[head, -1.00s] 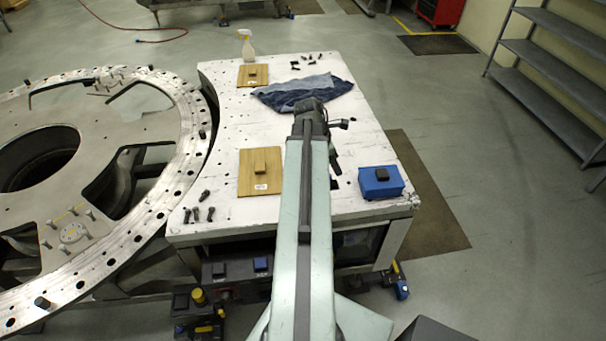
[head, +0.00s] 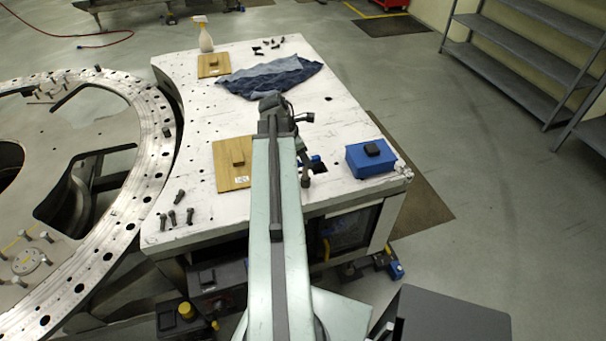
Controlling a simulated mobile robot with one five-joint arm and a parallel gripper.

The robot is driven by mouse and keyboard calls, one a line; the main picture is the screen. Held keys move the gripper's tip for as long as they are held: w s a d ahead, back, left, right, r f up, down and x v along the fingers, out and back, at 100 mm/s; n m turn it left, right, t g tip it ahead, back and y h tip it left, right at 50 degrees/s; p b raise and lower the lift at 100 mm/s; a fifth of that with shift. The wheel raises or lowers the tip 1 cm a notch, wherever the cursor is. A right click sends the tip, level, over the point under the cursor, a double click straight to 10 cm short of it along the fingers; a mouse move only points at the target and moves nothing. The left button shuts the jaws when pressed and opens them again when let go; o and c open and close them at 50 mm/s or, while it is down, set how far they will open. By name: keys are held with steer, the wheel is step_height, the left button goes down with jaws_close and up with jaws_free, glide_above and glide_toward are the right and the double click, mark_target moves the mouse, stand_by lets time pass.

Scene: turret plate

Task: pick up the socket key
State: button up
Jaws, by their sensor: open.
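My gripper (head: 304,174) hangs at the end of my arm, above the right half of the white worktable (head: 335,105). It is small and dark in this view; its jaws are open. A dark patch (head: 318,163) shows on the table just right of the gripper; I cannot tell whether it is the socket key, a hole or a shadow. No socket key can be clearly made out. My arm hides part of the tabletop. I cannot tell whether the gripper touches anything.
A blue box (head: 357,164) with a dark block on top stands right of the gripper. A wooden board (head: 228,181) lies left of my arm, with several dark bolts (head: 175,216) farther left. A denim cloth (head: 270,78) lies behind. The large ring plate (head: 150,165) borders the table's left side.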

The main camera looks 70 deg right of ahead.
mark_target(305, 173)
steer(key=b+x, duration=0.4)
steer(key=x, duration=0.1)
steer(key=shift+w+a+f+b, duration=0.2)
steer(key=shift+w+a+b, duration=0.05)
steer(key=shift+b, duration=0.1)
steer(key=shift+s+d+f, duration=0.1)
steer(key=shift+s+f, duration=0.05)
steer(key=shift+r, duration=0.2)
jaws_close()
stand_by(0.7)
